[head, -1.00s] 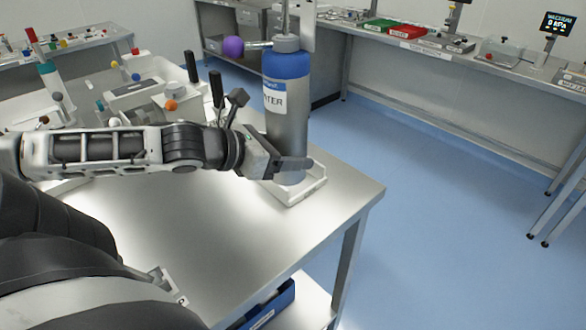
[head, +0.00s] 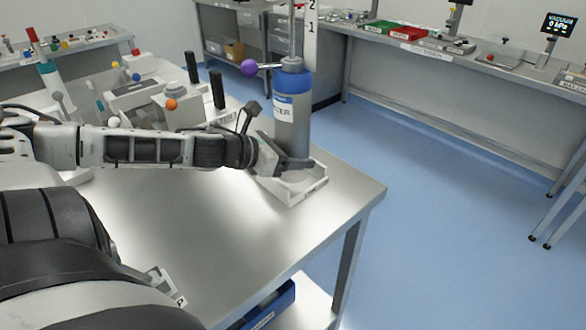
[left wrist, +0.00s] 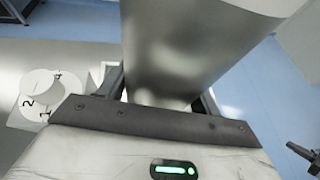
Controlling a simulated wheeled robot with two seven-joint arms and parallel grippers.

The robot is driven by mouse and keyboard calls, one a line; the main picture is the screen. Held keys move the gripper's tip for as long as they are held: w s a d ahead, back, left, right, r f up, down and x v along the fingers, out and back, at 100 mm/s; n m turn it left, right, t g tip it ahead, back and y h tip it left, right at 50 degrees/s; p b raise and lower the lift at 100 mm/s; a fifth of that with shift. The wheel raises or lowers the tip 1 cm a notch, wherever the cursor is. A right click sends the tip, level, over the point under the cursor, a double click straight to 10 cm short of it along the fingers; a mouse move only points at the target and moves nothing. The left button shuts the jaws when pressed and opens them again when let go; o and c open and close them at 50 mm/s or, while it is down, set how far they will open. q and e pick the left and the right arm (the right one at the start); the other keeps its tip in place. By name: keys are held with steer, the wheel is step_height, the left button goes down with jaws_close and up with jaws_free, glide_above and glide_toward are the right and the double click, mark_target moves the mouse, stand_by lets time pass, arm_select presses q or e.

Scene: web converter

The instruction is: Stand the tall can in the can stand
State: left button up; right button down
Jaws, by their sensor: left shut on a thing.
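The tall can (head: 292,125) is a grey cylinder with a blue band near the top and a white label, partly cut off, ending in "TER". It looks upright. My left gripper (head: 293,164) is shut on it low down, and the fingers hide part of its base. In the left wrist view the can (left wrist: 185,45) fills the upper middle between the fingers. The white can stand (head: 295,192) is a low square tray at the table corner. The can's base appears over or just behind its far side; contact cannot be told. My right gripper is not in view.
A purple ball (head: 249,67) on a short arm sticks out left from the can's top. Two black upright handles (head: 217,89) and white equipment (head: 143,98) are left of the can.

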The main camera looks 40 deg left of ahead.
arm_select(q)
steer(key=shift+w+a+f, duration=0.1)
steer(key=shift+w+f, duration=0.1)
steer(key=shift+f, duration=0.1)
steer(key=shift+w+a+f+b, duration=0.15)
steer(key=shift+f+b, duration=0.05)
steer(key=shift+b, duration=0.15)
steer(key=shift+w+a+f+b, duration=0.1)
steer(key=shift+w+f+b, duration=0.05)
steer(key=shift+f+b, duration=0.15)
step_height(320, 180, down, 2)
steer(key=shift+f+b, duration=0.15)
steer(key=shift+b, duration=0.4)
steer(key=shift+f, duration=0.15)
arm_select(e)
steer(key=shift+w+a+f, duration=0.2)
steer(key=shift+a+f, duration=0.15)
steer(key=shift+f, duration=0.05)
arm_select(q)
steer(key=shift+f, duration=0.15)
steer(key=o, duration=1.5)
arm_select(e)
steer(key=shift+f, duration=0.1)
